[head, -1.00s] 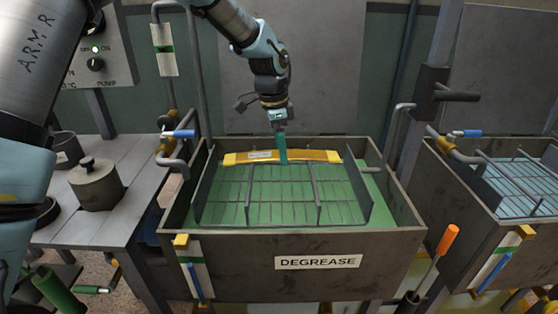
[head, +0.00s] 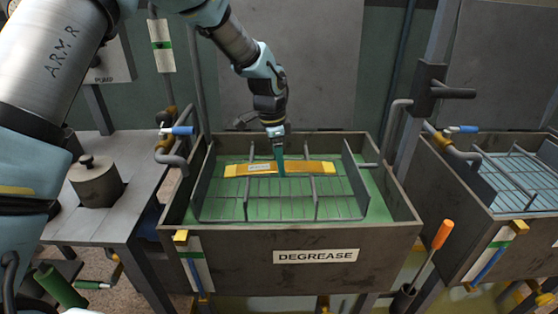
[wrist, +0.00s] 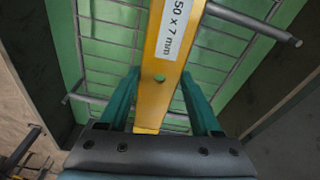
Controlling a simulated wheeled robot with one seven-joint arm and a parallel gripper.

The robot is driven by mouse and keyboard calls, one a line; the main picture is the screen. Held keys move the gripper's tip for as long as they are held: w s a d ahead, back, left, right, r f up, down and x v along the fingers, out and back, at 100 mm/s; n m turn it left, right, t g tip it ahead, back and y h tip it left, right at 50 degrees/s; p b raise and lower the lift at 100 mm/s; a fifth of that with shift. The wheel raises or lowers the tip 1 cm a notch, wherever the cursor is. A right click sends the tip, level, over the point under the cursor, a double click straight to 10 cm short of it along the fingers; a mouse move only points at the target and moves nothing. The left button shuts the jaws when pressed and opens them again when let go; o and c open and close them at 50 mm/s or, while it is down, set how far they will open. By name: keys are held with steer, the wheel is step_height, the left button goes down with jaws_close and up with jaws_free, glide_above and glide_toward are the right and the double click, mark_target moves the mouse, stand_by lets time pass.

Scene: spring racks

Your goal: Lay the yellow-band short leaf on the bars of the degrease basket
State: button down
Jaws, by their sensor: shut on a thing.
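The short leaf (head: 305,168) is a long yellow strip with a white label. It lies crosswise over the back part of the degrease basket (head: 347,209), close to its bars. I cannot tell if it touches them. My gripper (head: 280,170) is shut on the leaf near its middle, from above. In the wrist view the leaf (wrist: 153,101) runs between the two teal fingers (wrist: 161,98), with a hole and part of the label showing. The basket's wire bars (wrist: 107,42) show behind it, over green. The degrease tank (head: 220,245) surrounds the basket.
A second tank (head: 470,235) with a basket stands at the right. A grey table (head: 115,218) with a lidded pot (head: 95,182) is at the left. An orange-handled tool (head: 442,235) stands at the tank's front right. A pipe with a blue-handled valve (head: 180,130) is at the tank's left.

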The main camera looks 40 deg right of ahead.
mark_target(274, 166)
steer(key=shift+f, duration=0.1)
steer(key=shift+c, duration=0.3)
jaws_free()
steer(key=shift+r, duration=0.7)
step_height(274, 166, up, 11)
steer(key=a+b, duration=0.1)
steer(key=b, duration=0.1)
steer(key=shift+w+r, duration=0.15)
steer(key=shift+w, duration=0.25)
steer(key=shift+a, duration=0.1)
